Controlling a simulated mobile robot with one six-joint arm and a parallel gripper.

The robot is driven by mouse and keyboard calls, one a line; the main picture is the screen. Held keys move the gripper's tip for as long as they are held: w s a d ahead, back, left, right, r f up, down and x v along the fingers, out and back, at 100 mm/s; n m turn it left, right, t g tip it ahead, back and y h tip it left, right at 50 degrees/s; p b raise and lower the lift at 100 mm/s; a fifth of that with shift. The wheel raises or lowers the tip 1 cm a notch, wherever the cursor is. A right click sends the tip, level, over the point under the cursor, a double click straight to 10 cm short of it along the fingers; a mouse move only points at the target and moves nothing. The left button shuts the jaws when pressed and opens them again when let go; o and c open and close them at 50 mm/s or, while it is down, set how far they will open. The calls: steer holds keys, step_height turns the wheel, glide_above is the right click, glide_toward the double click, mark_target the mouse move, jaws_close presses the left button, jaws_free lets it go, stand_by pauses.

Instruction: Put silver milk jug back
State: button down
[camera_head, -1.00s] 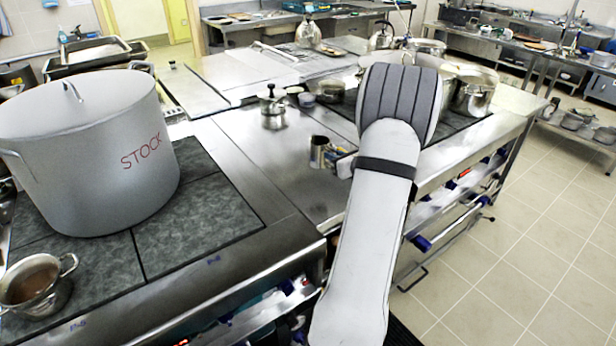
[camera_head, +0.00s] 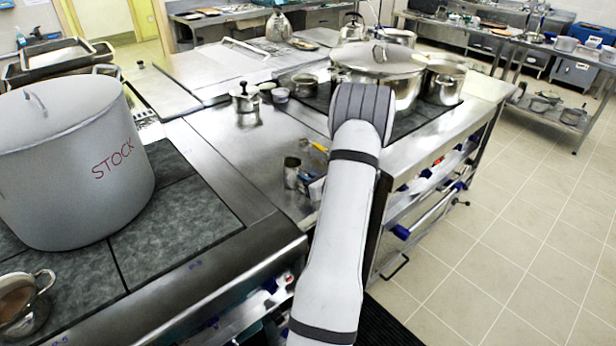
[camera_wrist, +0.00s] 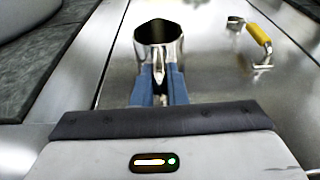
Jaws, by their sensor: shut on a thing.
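The silver milk jug (camera_head: 292,172) is a small metal cup over the steel counter (camera_head: 215,150), to the left of my arm. In the wrist view, the jug (camera_wrist: 158,45) stands upright, its dark open mouth towards the camera. My gripper (camera_wrist: 158,82) has blue fingers, closed on the near side of the jug at its handle. In the head view, my gripper (camera_head: 311,186) is partly hidden by my forearm. I cannot tell whether the jug's base touches the counter.
A yellow-handled tool (camera_wrist: 260,34) lies right of the jug. A large pot marked STOCK (camera_head: 65,165) stands left on dark hob plates. A small lidded pot (camera_head: 245,97) and large lidded pots (camera_head: 380,62) stand farther back. The counter's right edge drops to tiled floor.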

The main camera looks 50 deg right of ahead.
steer(key=shift+f+b, duration=0.2)
steer(key=shift+b, duration=0.1)
steer(key=c, duration=1.5)
jaws_free()
steer(key=shift+r, duration=0.1)
steer(key=shift+o, duration=0.2)
